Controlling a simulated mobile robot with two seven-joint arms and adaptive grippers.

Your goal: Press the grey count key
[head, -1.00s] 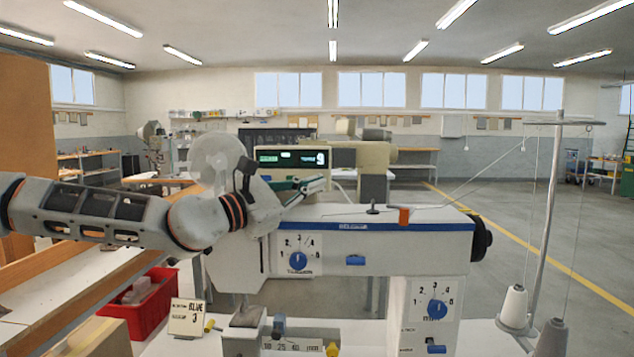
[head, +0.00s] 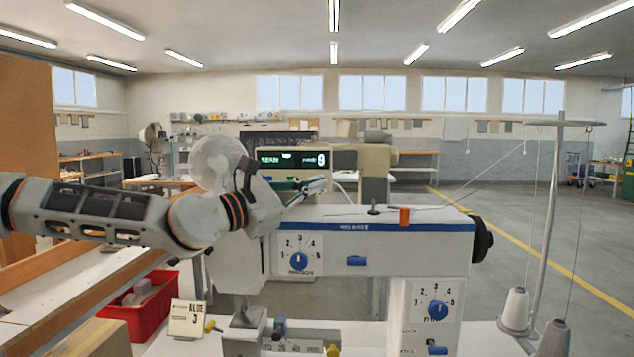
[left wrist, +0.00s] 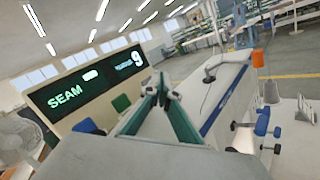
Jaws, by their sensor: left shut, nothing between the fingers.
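My left gripper (head: 318,184) is shut and empty. It is above the sewing machine's white arm (head: 380,238), in front of the control box with the lit display (head: 291,158). In the left wrist view the closed fingertips (left wrist: 160,84) lie just right of the display (left wrist: 90,85), which reads SEAM and a large 9. A blue key (left wrist: 88,126) and a green key (left wrist: 121,103) show below the display. I cannot make out the grey count key; the fingers may hide it. Whether the tips touch the box I cannot tell. My right gripper is not in view.
A thread stand (head: 553,190) with white cones (head: 515,308) is at right. A red bin (head: 150,307) and a BLUE 3 card (head: 187,318) are at left.

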